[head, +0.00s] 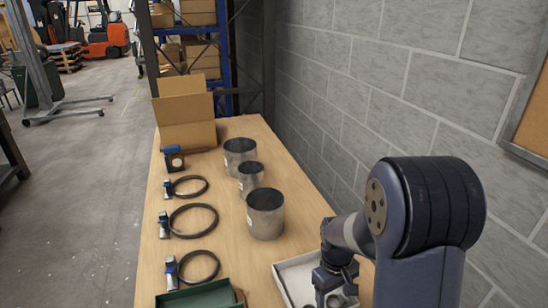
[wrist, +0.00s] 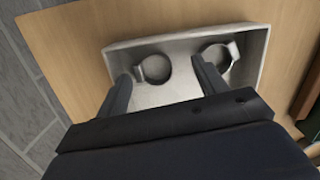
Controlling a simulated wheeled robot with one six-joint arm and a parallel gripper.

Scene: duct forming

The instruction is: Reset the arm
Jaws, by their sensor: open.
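My gripper (wrist: 162,85) is open over a pale grey tray (wrist: 142,97) in the wrist view, with its two fingers apart and nothing between them that I can see held. In the head view my arm reaches down at the lower right over the same tray (head: 286,272), and the fingertips are largely hidden.
The wooden table (head: 225,235) carries several metal cylinders, the nearest (head: 265,215) left of my arm. Several black ring clamps (head: 194,221) lie along the left edge. A green tray (head: 200,296) is at the front, a cardboard box (head: 187,125) at the far end. A block wall (head: 400,80) stands right.

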